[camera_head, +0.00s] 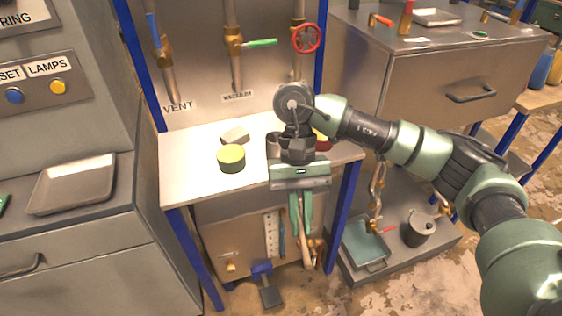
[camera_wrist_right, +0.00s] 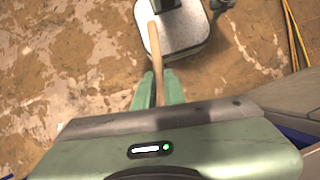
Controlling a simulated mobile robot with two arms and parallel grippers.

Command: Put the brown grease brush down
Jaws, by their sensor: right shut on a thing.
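My right gripper (camera_head: 300,228) points down in front of the white bench top (camera_head: 195,180). Its green fingers are shut on the grease brush (camera_head: 305,252), whose pale wooden handle hangs below them. The brush's bristle end cannot be made out. My left gripper is not in view.
On the bench stand a green-and-yellow round tin (camera_head: 231,158) and a pale block (camera_head: 235,135); a red item is partly hidden behind my wrist. The bench's left front is clear. A grey tray (camera_head: 73,184) lies left. A teal tray (camera_head: 366,243) and grey can (camera_head: 418,231) stand low right.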

